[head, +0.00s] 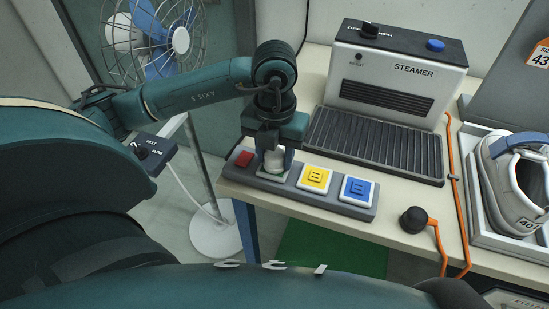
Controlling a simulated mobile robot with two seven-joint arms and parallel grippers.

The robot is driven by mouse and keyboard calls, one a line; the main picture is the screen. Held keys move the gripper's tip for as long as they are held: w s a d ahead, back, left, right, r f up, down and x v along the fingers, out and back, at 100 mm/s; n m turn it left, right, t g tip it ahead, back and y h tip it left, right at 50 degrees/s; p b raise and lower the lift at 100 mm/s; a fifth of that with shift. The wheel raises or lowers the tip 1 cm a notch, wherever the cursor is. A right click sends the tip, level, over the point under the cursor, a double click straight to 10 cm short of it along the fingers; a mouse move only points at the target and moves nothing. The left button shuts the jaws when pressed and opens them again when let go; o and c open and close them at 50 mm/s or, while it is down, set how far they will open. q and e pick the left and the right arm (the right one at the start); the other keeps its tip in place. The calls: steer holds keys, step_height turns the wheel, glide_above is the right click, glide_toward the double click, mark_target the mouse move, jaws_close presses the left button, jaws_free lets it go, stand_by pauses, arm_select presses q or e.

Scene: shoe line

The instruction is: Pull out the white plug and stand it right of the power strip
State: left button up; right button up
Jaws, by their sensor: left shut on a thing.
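The grey power strip (338,203) lies along the table's front edge. It has a red switch (244,158) at its left end, then a green-and-white socket (270,177), a yellow socket (315,178) and a blue socket (357,190). The white plug (274,160) is at the green-and-white socket. My left gripper (274,163) points down over it and is shut on it. Whether the plug is seated or slightly raised I cannot tell. My right gripper is out of view.
A steamer (397,80) with a ribbed tray stands behind the strip. Right of the strip is bare table, then a black plug (413,219) with an orange cord. A shoe (515,180) sits in a tray at the right. A fan (150,40) stands at the left.

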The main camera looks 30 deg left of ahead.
arm_select(q)
steer(key=c, duration=0.3)
steer(key=shift+r, duration=0.1)
steer(key=shift+r, duration=0.1)
steer(key=shift+r+p, duration=2.05)
steer(key=shift+r, duration=0.8)
